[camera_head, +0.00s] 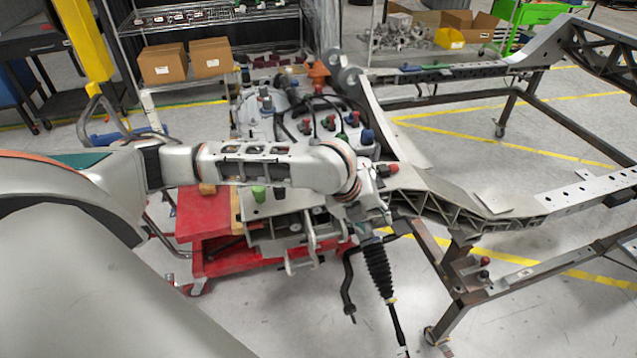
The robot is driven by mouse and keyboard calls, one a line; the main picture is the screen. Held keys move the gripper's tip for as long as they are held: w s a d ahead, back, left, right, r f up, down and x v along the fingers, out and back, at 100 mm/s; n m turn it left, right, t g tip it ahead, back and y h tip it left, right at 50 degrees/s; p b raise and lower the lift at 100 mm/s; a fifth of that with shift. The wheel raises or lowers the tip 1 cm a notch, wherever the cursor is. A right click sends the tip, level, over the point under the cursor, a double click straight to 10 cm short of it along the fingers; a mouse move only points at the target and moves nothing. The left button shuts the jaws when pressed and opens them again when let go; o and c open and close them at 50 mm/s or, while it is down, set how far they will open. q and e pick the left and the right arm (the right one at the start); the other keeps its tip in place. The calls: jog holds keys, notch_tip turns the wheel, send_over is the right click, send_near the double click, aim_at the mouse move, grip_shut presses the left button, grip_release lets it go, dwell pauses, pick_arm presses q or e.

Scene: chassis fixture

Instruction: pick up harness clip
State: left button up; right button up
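My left arm comes in from the left across the work area. Its gripper (382,205) is at the end of the wrist, low over the near end of the chassis assembly, beside the metal rail. The fingers are small and partly hidden by the wrist, so I cannot tell whether they are open or shut. A small red and black piece (388,169) sits on the assembly close to the gripper. Several other small coloured pieces, such as a blue one (367,136), stand farther back. I cannot tell which piece is the harness clip. My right gripper is not in view.
A metal chassis frame (510,207) on a wheeled stand fills the right side. A red cart (205,222) stands under the assembly. A black rubber boot and rod (378,268) hang at the front. Shelves with cardboard boxes (163,64) are behind. The floor at lower right is mostly clear.

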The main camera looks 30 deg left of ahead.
pick_arm(q)
jog(key=a+r+m+y, duration=0.1)
jog(key=a+r, duration=0.1)
jog(key=a, duration=0.3)
jog(key=a+r+m+y, duration=0.1)
jog(key=a+r+y, duration=0.1)
jog(key=a, duration=0.4)
jog(key=a+r+m+g+y, duration=0.1)
jog(key=a+r, duration=0.2)
jog(key=a, duration=0.2)
jog(key=shift+a+r+m, duration=0.25)
jog(key=shift+r+m, duration=0.05)
jog(key=shift+r, duration=0.1)
jog(key=x, duration=0.7)
jog(key=shift+w+a, duration=0.25)
jog(key=shift+w, duration=0.2)
jog(key=c, duration=0.9)
